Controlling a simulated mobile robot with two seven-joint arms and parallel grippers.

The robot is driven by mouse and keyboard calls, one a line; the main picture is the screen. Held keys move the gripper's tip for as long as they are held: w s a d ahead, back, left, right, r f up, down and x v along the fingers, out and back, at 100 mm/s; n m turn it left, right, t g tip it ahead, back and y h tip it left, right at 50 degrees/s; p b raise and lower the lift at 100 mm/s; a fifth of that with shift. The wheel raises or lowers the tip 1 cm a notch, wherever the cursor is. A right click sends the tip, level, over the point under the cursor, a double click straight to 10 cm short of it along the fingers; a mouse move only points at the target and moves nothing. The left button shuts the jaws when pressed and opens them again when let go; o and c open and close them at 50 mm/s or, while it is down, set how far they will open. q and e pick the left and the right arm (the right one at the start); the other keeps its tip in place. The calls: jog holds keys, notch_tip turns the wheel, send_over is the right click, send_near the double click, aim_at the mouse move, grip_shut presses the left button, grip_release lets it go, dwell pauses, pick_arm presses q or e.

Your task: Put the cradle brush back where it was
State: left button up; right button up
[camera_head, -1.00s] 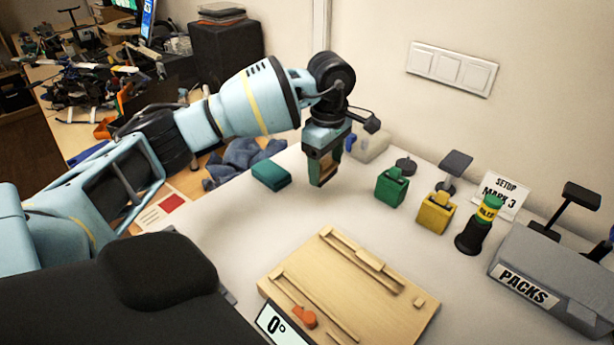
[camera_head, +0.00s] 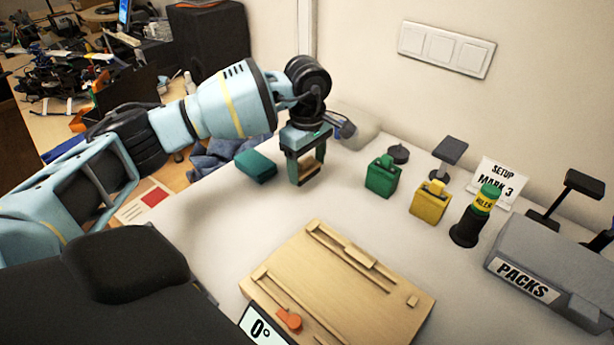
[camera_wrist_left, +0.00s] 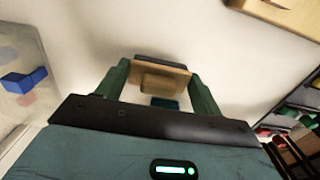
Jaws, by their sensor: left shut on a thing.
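My left gripper (camera_head: 308,178) is shut on a small wooden block with a dark strip along one side, which I take to be the cradle brush (camera_head: 308,167). It points down over the white table, near the teal block. Whether the brush touches the table is hard to tell. In the left wrist view the brush (camera_wrist_left: 160,84) spans between the two green fingers of the left gripper (camera_wrist_left: 160,90). My right gripper is not in view.
A teal block (camera_head: 256,166) lies left of the gripper. To the right stand a green holder (camera_head: 382,176), a yellow holder (camera_head: 430,201), a black stand (camera_head: 466,228) and a grey PACKS box (camera_head: 550,265). A wooden board (camera_head: 340,285) lies in front. Bare table lies between.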

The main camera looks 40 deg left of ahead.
aim_at(307, 168)
pick_arm(q)
jog(key=shift+f, duration=1.9)
jog(key=shift+f, duration=0.1)
jog(key=o, duration=0.9)
jog(key=shift+o, duration=0.2)
notch_tip(307, 168, up, 12)
jog(key=shift+r, duration=0.15)
